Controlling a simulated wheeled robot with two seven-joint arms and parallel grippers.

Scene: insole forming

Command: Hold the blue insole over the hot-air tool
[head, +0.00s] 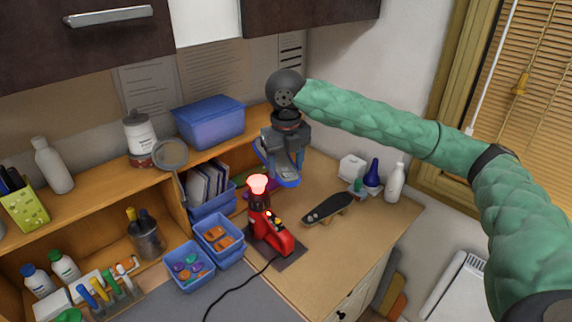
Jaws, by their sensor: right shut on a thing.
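The hot-air tool (272,232) is red, stands upright on a dark base on the desk, and its nozzle (258,183) glows red-orange. My right gripper (284,165) comes in from the upper right on a green-sleeved arm. It is shut on the blue insole (289,182), which shows at its fingertips. Part of the insole is hidden by the gripper. My left gripper is not in view.
Bottles (394,183) stand at the desk's back right. Small blue bins (189,267) sit at left, and a shelf with a blue box (210,124) is behind. A black cable (240,287) runs forward from the tool.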

